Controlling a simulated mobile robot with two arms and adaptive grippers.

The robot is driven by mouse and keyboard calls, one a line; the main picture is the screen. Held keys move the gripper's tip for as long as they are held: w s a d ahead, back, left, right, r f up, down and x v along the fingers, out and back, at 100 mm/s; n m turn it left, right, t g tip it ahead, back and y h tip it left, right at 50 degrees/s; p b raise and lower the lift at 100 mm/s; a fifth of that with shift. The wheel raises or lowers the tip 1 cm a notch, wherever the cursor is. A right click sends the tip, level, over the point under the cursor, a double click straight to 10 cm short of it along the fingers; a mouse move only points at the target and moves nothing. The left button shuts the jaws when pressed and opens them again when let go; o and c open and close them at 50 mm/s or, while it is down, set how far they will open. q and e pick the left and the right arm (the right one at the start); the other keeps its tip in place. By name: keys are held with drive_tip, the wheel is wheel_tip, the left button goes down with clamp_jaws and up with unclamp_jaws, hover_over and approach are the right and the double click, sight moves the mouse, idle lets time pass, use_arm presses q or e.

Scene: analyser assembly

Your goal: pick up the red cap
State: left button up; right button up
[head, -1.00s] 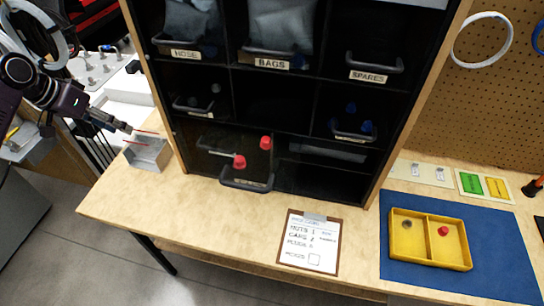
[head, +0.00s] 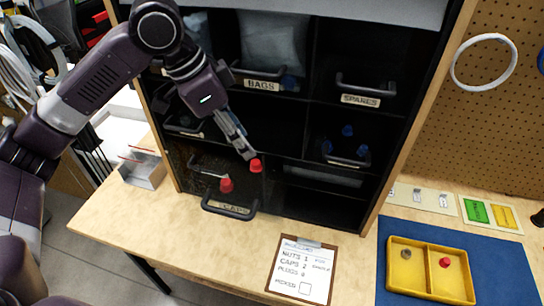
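Two red caps sit in the open black bin labelled CAPS (head: 229,208) on the shelf's lower left: a rear one (head: 256,165) and a front one (head: 226,185). My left gripper (head: 246,153) reaches in from the upper left, pointing down. Its fingertips are just above and left of the rear red cap. Whether they touch it, and how far apart the fingers are, I cannot tell. Another red cap (head: 445,262) lies in the right compartment of the yellow tray (head: 431,271). My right gripper is not in view.
The black shelf (head: 262,125) has bins labelled BAGS and SPARES above, and dividers close around my arm. A clipboard (head: 301,269) lies in front. A blue mat (head: 400,232) is at right, and a grey metal bin (head: 143,170) stands at left.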

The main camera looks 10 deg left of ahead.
sight(256, 161)
use_arm(q)
drive_tip(key=shift+s+d+f, duration=0.1)
drive_tip(key=shift+d+f, duration=0.2)
drive_tip(key=shift+f, duration=0.55)
drive_tip(key=p+x, duration=0.1)
drive_tip(key=x, duration=0.4)
drive_tip(key=shift+c, duration=0.7)
drive_tip(key=c, duration=0.6)
